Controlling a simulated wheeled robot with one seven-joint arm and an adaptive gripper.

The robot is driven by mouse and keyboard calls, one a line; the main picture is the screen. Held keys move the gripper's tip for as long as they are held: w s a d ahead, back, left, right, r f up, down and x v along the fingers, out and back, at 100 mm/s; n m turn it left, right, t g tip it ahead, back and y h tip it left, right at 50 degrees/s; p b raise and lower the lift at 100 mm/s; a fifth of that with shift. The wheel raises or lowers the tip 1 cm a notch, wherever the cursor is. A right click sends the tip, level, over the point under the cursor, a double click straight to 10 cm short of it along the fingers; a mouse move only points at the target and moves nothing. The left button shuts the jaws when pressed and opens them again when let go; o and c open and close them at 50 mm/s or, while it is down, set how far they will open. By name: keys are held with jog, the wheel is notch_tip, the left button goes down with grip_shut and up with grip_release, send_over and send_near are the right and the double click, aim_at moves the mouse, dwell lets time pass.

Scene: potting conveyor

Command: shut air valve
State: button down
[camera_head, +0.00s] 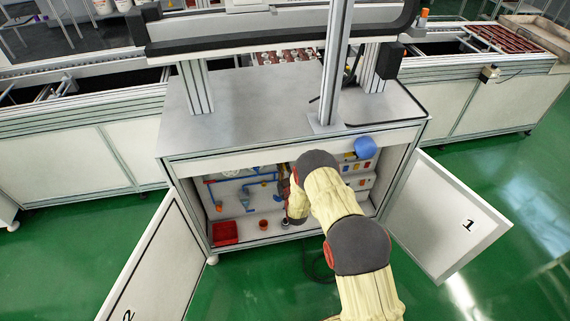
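The open cabinet (222,240) under the grey workbench holds blue air pipework (240,178) on its back wall, with a blue filter-like part (247,200) hanging from it. The air valve cannot be made out for certain at this size. My arm reaches into the cabinet from the lower right. Its end is beside the right end of the blue pipes, largely hidden by the arm's own cream-covered links. The gripper fingers cannot be made out, so neither their opening nor any contact shows.
Two doors stand open: the left one (150,262) and the right one marked 1 (450,215). A red bin (224,232) and a small orange-red cup (263,225) are on the cabinet floor. A blue round part (365,147) is at upper right.

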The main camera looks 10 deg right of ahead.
jog(key=shift+a+f+n, duration=0.5)
jog(key=shift+f+n, duration=0.25)
jog(key=shift+n, duration=1.55)
jog(key=shift+a+f+n, duration=0.55)
jog(key=shift+f+n, duration=0.25)
jog(key=shift+n, duration=1.5)
jog(key=shift+a+f+n, duration=0.5)
jog(key=shift+f+n, duration=0.25)
jog(key=shift+n, duration=1.55)
jog(key=c, duration=1.8)
grip_release()
jog(key=shift+c, duration=0.2)
jog(key=shift+s, duration=0.1)
jog(key=s, duration=1.1)
jog(key=shift+s, duration=0.4)
